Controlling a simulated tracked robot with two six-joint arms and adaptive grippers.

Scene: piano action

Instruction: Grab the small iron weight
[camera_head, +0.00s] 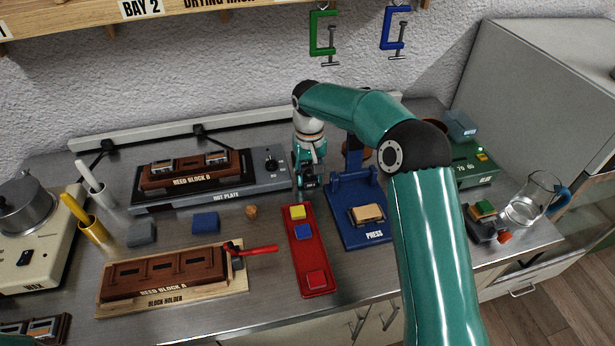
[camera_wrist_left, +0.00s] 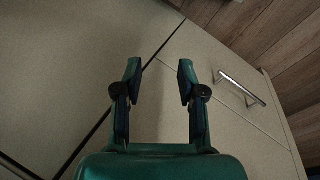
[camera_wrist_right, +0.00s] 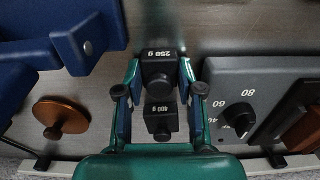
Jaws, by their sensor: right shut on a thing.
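My right gripper (camera_head: 306,188) points down behind the red tray, between the hot plate and the blue press. In the right wrist view its fingertips close on the two sides of a dark iron weight marked 250 g (camera_wrist_right: 160,70). A second dark weight, marked 400 g (camera_wrist_right: 159,118), stands beside it and appears lower in that view, apart from the fingertips. In the head view the weights are mostly hidden by the gripper.
The hot plate (camera_head: 235,190) with a reed block is left of the right gripper. The blue press (camera_head: 352,185) is right of it. The red tray (camera_head: 308,260) holds coloured blocks in front. A copper disc (camera_wrist_right: 62,117) lies near the press.

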